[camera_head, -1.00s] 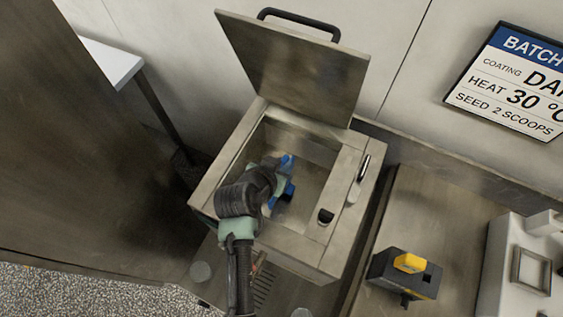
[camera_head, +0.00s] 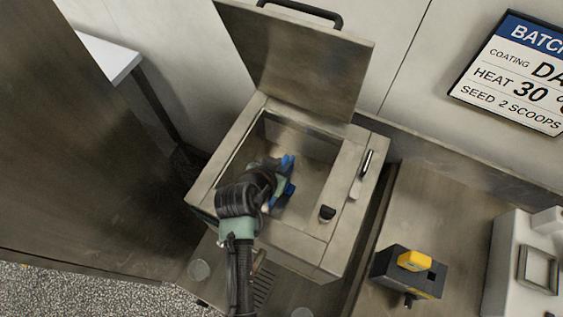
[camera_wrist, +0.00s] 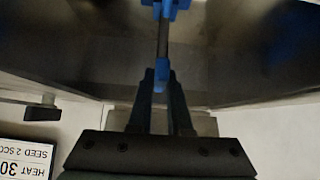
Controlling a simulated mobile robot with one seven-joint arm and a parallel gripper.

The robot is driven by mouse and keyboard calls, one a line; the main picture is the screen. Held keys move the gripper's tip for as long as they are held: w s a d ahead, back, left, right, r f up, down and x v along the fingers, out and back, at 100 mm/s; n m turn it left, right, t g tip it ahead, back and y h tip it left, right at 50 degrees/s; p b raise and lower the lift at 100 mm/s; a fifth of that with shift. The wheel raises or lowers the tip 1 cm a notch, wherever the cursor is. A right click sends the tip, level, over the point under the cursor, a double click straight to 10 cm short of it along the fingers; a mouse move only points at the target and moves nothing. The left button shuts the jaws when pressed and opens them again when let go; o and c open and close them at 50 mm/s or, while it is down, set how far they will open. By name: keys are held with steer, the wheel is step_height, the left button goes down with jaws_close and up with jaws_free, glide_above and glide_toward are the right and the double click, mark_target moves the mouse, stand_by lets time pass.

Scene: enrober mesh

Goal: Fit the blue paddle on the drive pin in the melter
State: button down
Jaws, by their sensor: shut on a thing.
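The melter (camera_head: 327,242) is an open steel box with its lid (camera_head: 300,60) standing up at the back. The blue paddle (camera_head: 286,166) is inside the melter's opening, just beyond my gripper (camera_head: 277,183). In the wrist view, the two dark fingers of my gripper (camera_wrist: 161,80) are shut on the blue lower end of the paddle (camera_wrist: 162,70). A grey shaft runs up from there to a wider blue part at the top edge. The drive pin cannot be made out; my arm and the paddle cover part of the basin.
A lever (camera_head: 362,174) and a black knob (camera_head: 327,213) are on the melter's right rim. To the right stand a dark box with a yellow switch (camera_head: 414,260) and a white machine (camera_head: 507,250). A batch sign (camera_head: 515,75) hangs on the wall.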

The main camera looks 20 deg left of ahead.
steer(key=shift+f, duration=0.2)
steer(key=c, duration=0.8)
jaws_free()
steer(key=shift+o, duration=0.2)
steer(key=shift+s+r, duration=0.1)
steer(key=b+v, duration=0.2)
steer(key=v, duration=1.1)
